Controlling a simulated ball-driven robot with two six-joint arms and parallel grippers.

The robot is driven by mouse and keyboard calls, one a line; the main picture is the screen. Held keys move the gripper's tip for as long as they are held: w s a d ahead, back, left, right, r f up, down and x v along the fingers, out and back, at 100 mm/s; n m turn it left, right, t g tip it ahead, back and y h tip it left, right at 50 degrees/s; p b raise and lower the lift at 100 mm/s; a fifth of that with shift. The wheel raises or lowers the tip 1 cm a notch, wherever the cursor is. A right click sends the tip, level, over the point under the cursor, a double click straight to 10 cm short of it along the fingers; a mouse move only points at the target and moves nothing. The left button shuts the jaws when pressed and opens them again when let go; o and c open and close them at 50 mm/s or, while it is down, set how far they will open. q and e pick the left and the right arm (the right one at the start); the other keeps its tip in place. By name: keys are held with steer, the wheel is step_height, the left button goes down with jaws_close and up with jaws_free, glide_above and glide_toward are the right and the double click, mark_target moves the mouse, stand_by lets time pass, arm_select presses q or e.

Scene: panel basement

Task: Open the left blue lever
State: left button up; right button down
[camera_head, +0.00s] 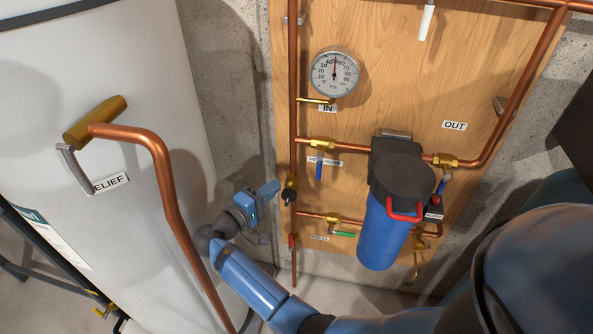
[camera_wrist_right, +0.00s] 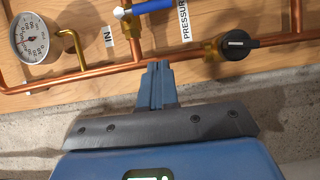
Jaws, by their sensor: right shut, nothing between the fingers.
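The left blue lever (camera_head: 319,170) hangs down from a brass valve (camera_head: 321,143) beside the PRESSURE label on the wooden panel. It also shows at the top edge of the right wrist view (camera_wrist_right: 153,6), partly cut off. A second blue lever (camera_head: 444,184) hangs at the right valve, beyond the blue filter. My right gripper (camera_head: 274,188) is shut and empty, left of the vertical copper pipe and apart from the left blue lever, slightly lower than it. Its closed fingertips (camera_wrist_right: 160,68) appear close to the copper pipe in the wrist view. My left gripper is not in view.
A black-handled valve (camera_head: 288,195) sits on the vertical pipe close to my right gripper. The blue filter housing (camera_head: 384,232) stands right of the left lever. A green lever (camera_head: 343,234) lies below. A white tank (camera_head: 110,220) with a copper relief pipe (camera_head: 165,180) stands left.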

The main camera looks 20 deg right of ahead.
mark_target(319, 167)
steer(key=shift+s+d+r+m+g+h, duration=0.15)
steer(key=shift+s+d+m+g, duration=0.1)
steer(key=shift+s+g, duration=0.3)
steer(key=shift+s+d+m+g+h, duration=0.15)
steer(key=shift+s+d+m+g, duration=0.15)
steer(key=shift+s, duration=0.35)
steer(key=shift+w+a, duration=0.1)
steer(key=p+x, duration=0.1)
steer(key=x, duration=0.9)
